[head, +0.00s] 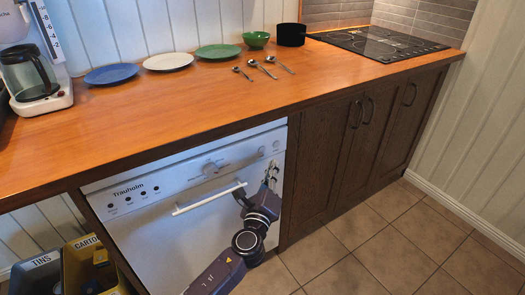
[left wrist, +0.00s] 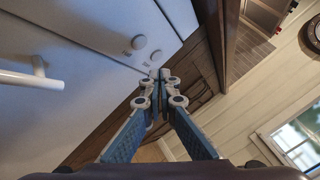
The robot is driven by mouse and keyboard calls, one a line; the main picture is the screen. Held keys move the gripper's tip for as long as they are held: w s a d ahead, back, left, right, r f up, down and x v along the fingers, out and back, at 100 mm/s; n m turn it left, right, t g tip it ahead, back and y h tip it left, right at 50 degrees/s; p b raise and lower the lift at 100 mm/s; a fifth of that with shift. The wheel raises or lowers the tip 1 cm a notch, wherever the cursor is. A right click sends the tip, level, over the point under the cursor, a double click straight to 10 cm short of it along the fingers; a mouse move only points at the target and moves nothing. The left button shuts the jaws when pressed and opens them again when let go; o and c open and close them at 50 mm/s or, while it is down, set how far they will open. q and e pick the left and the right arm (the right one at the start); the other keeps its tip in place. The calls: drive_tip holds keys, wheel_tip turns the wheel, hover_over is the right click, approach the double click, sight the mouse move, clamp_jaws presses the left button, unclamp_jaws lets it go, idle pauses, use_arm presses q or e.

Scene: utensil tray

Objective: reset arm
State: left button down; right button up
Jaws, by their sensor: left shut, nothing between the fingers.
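My left gripper (head: 271,172) is in front of the dishwasher, near the right end of its door, below the counter edge. In the left wrist view its fingers (left wrist: 160,80) meet at the tips, shut with nothing between them. My right gripper shows in neither view.
A white dishwasher (head: 150,222) with a bar handle (head: 209,198) is close to my left gripper. The wooden counter (head: 160,108) holds a blue plate (head: 112,73), a white plate (head: 168,61), a green plate (head: 218,51) and several spoons (head: 270,68). Tiled floor (head: 365,240) is clear at right.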

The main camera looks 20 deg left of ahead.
use_arm(q)
drive_tip(key=shift+s+d, duration=0.45)
drive_tip(key=shift+d, duration=0.1)
